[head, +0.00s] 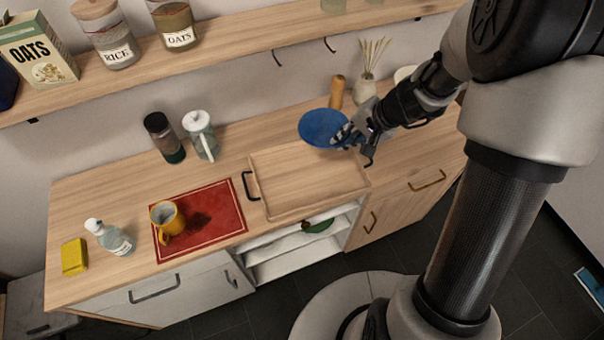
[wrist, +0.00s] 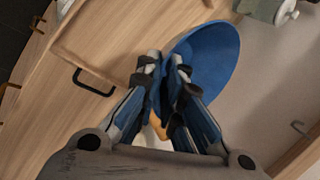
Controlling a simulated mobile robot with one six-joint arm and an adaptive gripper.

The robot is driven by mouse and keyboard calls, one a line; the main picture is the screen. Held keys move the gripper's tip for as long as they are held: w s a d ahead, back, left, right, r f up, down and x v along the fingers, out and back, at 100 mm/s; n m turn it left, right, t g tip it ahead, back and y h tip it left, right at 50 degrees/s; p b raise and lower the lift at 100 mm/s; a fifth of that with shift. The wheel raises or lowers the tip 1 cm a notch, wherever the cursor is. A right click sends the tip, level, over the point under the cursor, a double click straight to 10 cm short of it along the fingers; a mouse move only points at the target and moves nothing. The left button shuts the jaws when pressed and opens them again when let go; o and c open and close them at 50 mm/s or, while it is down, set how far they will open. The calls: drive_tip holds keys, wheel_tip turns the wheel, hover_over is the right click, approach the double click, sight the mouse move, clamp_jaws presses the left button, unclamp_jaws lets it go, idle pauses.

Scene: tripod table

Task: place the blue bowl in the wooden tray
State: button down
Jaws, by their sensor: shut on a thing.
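The blue bowl (head: 320,127) is at the back right of the counter in the head view, by the far edge of the tray. It also shows in the wrist view (wrist: 212,60), tilted between the fingers. My gripper (head: 349,136) is shut on the bowl's near right rim; the fingers also show in the wrist view (wrist: 163,75). The wooden tray (head: 267,210) lies empty on the counter, with a black handle at its left end. Its corner and handle show in the wrist view (wrist: 75,62). The head view does not show clearly how high the bowl is above the counter.
A wooden mill (head: 336,92) and a vase with dry stems (head: 366,86) stand behind the bowl. A glass pitcher (head: 201,137) and dark jar (head: 164,138) stand left of it. A yellow mug (head: 167,219) is on a red mat (head: 225,207). A shelf with jars (head: 108,40) runs above.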

drive_tip(key=shift+w+d+f+m+t+h+b, duration=0.5)
drive_tip(key=shift+f+b, duration=1.05)
drive_tip(key=shift+f, duration=1.4)
drive_tip(key=shift+w+d+f+m+g+y+b, duration=0.2)
drive_tip(key=shift+f+m+b, duration=0.55)
drive_tip(key=shift+f+b, duration=1.5)
drive_tip(key=shift+w+d+f+m+t+h+b, duration=0.4)
drive_tip(key=shift+f+m+b, duration=0.35)
drive_tip(key=shift+f, duration=2.9)
drive_tip(key=shift+f+b, duration=0.15)
drive_tip(key=shift+b, duration=0.15)
drive_tip(key=c, duration=1.8)
unclamp_jaws()
drive_tip(key=shift+s, duration=0.1)
drive_tip(key=shift+o, duration=0.2)
